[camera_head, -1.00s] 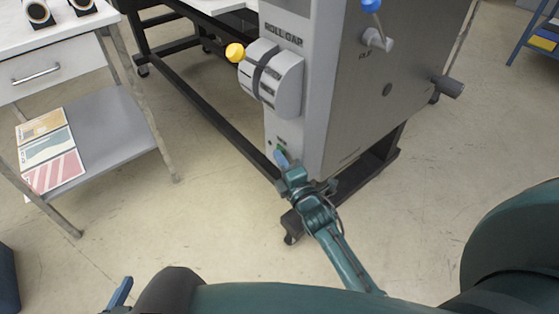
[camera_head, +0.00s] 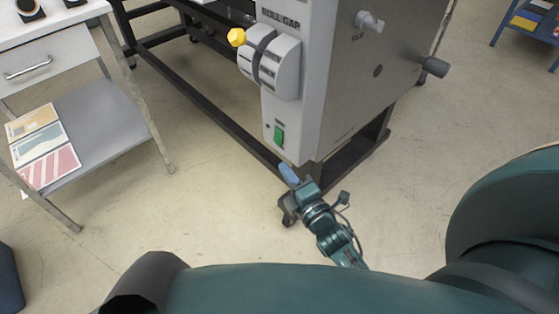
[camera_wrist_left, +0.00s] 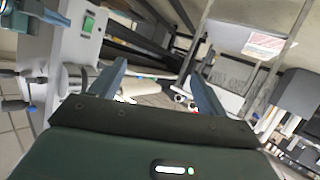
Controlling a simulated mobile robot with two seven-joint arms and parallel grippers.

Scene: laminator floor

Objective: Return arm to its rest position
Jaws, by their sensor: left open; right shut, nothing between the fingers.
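My right gripper (camera_head: 289,173) shows in the head view, with its blue fingers shut and empty. It is just below the green switch (camera_head: 278,136) on the laminator's grey end cabinet (camera_head: 312,125), apart from the switch in the picture. My right arm (camera_head: 335,235) runs from the lower middle up to it. My left gripper (camera_wrist_left: 158,85) shows in the left wrist view, its two blue fingers wide apart with nothing held between them. It is out of sight in the head view. The green switch also shows at the upper left of the left wrist view (camera_wrist_left: 88,24).
The cabinet's black base frame (camera_head: 345,165) and a caster (camera_head: 288,208) are close to my right gripper. A side table (camera_head: 100,125) with printed sheets stands left.

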